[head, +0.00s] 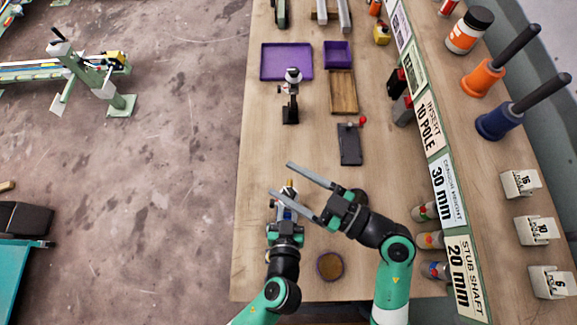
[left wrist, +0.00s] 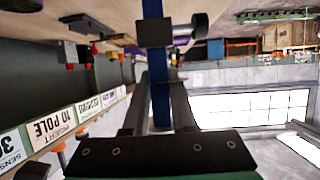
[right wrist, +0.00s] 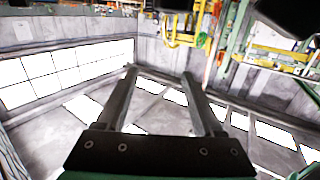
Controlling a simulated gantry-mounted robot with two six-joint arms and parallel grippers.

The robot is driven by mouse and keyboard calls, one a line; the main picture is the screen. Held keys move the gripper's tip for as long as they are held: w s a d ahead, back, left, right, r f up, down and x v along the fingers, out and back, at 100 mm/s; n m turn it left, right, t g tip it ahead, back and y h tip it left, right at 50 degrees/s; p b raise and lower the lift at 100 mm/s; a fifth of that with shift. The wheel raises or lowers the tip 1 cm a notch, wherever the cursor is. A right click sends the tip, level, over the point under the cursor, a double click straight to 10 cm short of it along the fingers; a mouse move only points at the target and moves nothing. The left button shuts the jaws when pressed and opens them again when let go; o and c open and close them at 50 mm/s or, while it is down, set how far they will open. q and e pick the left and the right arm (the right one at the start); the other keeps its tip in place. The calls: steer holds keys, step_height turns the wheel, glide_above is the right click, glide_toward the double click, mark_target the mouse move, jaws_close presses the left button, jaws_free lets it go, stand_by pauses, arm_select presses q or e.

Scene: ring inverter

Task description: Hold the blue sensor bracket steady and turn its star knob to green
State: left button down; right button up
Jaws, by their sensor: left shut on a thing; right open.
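The blue sensor bracket (left wrist: 159,90) shows in the left wrist view as a blue bar between the fingers of my left gripper (left wrist: 160,78). A dark block (left wrist: 154,33) and a black knob (left wrist: 200,25) are at its far end. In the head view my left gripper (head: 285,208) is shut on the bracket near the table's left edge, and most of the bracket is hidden. My right gripper (head: 280,178) is open and empty, its fingers spread above and beside the bracket. The right wrist view shows nothing between its fingers (right wrist: 159,72). The knob's colour marking cannot be made out.
A dark plate with a red knob (head: 350,145), a black stand (head: 290,108), a wooden tray (head: 343,92) and purple trays (head: 287,62) lie farther up the table. A round brown dish (head: 330,266) is near the front.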

mark_target(295, 195)
steer(key=d+f+n+g+y, duration=0.1)
steer(key=d+f, duration=0.1)
steer(key=s+d+f+n+g, duration=0.1)
steer(key=d+f+g, duration=0.1)
steer(key=f, duration=0.1)
steer(key=d+f+n+g+y, duration=0.1)
steer(key=d+f+g, duration=0.1)
steer(key=shift+s+d+f+n+y, duration=0.2)
steer(key=shift+d+n+y, duration=0.1)
steer(key=shift+g, duration=0.3)
steer(key=x, duration=0.7)
steer(key=shift+s+a+f, duration=0.15)
steer(key=shift+s+f, duration=0.05)
steer(key=shift+f, duration=0.05)
jaws_close()
